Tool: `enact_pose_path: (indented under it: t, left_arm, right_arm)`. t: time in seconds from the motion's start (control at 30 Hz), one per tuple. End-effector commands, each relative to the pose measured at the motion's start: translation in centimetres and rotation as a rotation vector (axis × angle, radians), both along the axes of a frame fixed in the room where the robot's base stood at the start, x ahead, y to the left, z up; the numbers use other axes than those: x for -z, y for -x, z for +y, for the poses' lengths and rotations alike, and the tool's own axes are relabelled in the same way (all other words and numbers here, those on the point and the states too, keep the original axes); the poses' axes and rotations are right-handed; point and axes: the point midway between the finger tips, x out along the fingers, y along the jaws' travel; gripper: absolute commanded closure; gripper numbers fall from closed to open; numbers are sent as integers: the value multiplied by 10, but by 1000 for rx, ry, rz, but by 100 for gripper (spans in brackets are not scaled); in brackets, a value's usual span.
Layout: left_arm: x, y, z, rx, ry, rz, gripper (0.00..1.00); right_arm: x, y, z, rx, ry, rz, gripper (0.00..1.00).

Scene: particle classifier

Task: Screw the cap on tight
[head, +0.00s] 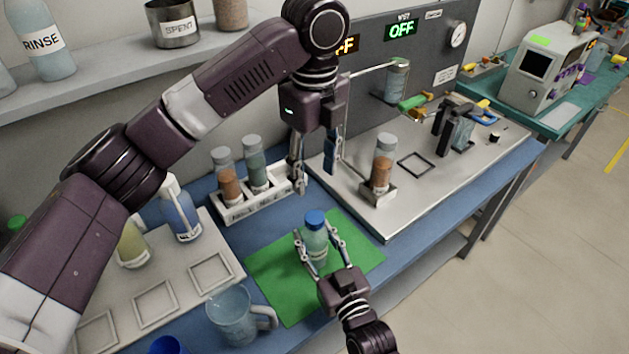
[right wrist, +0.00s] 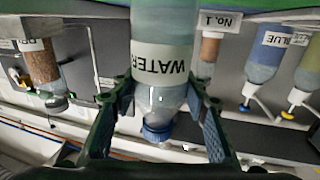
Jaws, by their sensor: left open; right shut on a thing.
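A clear bottle (head: 317,246) with a white WATER label stands upright on the green mat (head: 271,272). Its blue cap (head: 315,217) sits on its top; how tight it is cannot be seen. My right gripper (head: 321,250) is shut on the bottle, one finger on each side. In the right wrist view, which is upside down, the bottle (right wrist: 160,100) is between the fingers and the cap (right wrist: 157,133) is at the lower middle. My left gripper (head: 314,180) points down, open and empty, above the cap and apart from it.
A rack (head: 240,207) with two capped bottles stands behind the mat. A clear mug (head: 232,318) stands at the mat's front left. A metal-topped station (head: 430,185) with another filled bottle (head: 382,163) is at right. A white tray (head: 185,262) with spray bottles lies left.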

Motion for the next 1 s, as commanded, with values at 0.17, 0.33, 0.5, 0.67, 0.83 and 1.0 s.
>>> enact_pose_path:
  t: [0.17,0.33,0.5,0.67,0.83,1.0]
  left_arm:
    - [-1,0,0,0,1,1,53]
    - [-1,0,0,0,0,0,53]
    - [-1,0,0,0,1,-1,53]
    - [-1,0,0,0,1,-1,53]
    - [-1,0,0,0,1,-1,53]
    - [-1,0,0,0,1,-1,53]
  right_arm:
    - [0,0,0,0,1,1,100]
    - [0,0,0,0,1,1,49]
    - [0,0,0,0,1,1,38]
    - [0,0,0,0,0,0,38]
    - [1,6,-3,0,1,2,38]
    - [2,31,-13,-1,2,4,38]
